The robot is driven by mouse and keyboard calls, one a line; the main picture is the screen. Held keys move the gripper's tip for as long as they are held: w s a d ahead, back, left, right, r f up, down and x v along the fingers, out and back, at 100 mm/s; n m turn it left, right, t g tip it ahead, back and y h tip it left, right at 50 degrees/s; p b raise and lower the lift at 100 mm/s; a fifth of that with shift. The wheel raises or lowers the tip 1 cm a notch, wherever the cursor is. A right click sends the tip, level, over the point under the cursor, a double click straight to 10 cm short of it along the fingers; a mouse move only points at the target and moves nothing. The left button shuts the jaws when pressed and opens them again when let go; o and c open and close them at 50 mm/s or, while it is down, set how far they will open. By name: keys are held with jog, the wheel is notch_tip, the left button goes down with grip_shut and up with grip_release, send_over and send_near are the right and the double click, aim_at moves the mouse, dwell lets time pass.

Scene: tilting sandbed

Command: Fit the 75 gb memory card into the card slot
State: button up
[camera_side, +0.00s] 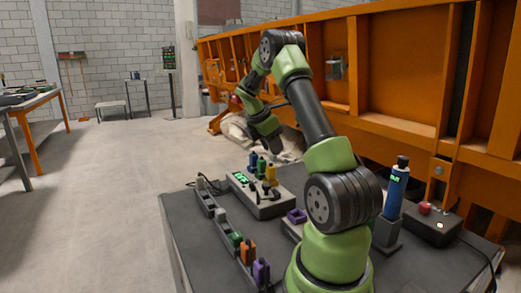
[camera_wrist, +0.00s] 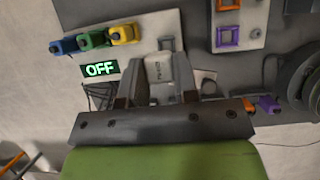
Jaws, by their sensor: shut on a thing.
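My gripper (camera_wrist: 156,92) is shut on a pale grey card (camera_wrist: 158,72), seen in the wrist view between the two dark fingers. Small print on the card is too blurred to read. The fingers and card are over the light panel box (camera_wrist: 150,22), beside its lit "OFF" display (camera_wrist: 100,69). In the side view my gripper (camera_side: 272,143) is above and behind the panel box (camera_side: 268,208), but the card is too small to make out there.
Blue, green and yellow plugs (camera_side: 270,174) stand along the box's back edge. A rack (camera_side: 224,228) with several coloured pieces lies at the left. A blue cylinder (camera_side: 397,188) stands upright in a holder at the right, beside a button box (camera_side: 433,225).

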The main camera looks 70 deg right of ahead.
aim_at(272, 161)
jog(key=shift+a+f, duration=0.1)
jog(key=shift+f, duration=2.45)
jog(key=shift+f, duration=2.15)
jog(key=shift+f, duration=0.9)
jog(key=shift+w, duration=0.1)
jog(key=shift+r, duration=2.5)
jog(key=shift+r, duration=0.6)
